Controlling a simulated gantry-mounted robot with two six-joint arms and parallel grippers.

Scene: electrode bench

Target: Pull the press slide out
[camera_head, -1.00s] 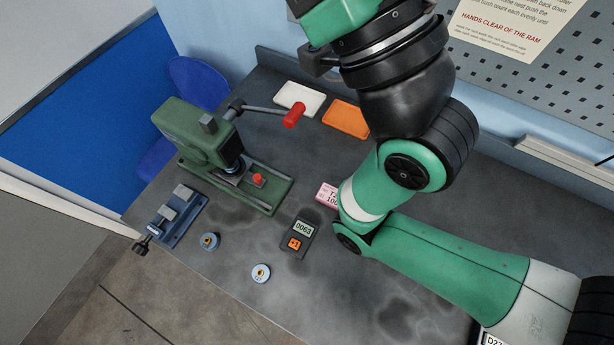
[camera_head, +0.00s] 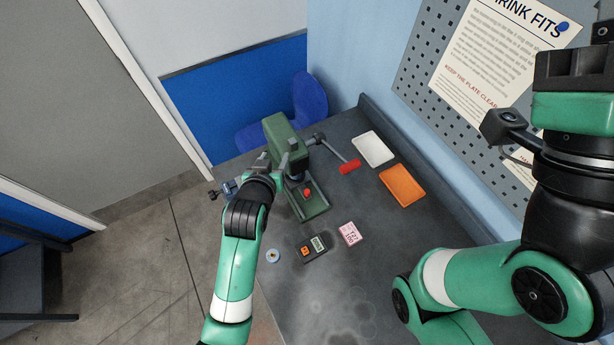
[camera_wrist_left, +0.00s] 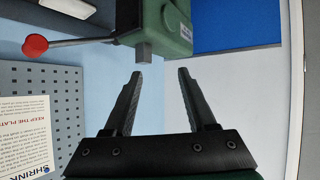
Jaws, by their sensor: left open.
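The green press (camera_head: 284,133) stands at the far end of the bench. Its slide, with a red knob (camera_head: 307,191), sits low in the green base (camera_head: 318,209). My left gripper (camera_head: 273,160) is beside the press on its left, above bench height, and covers part of it. In the left wrist view the two fingers (camera_wrist_left: 160,78) are wide apart with nothing between them. The press head (camera_wrist_left: 165,22) shows beyond them at the top; the slide is not visible there. My right wrist is at the right edge; its fingertips are not clearly shown.
The press lever ends in a red grip (camera_head: 349,167). A counter (camera_head: 312,247), a pink label block (camera_head: 349,233) and a round blue part (camera_head: 273,256) are nearer. A blue vise (camera_head: 229,188) is partly hidden.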

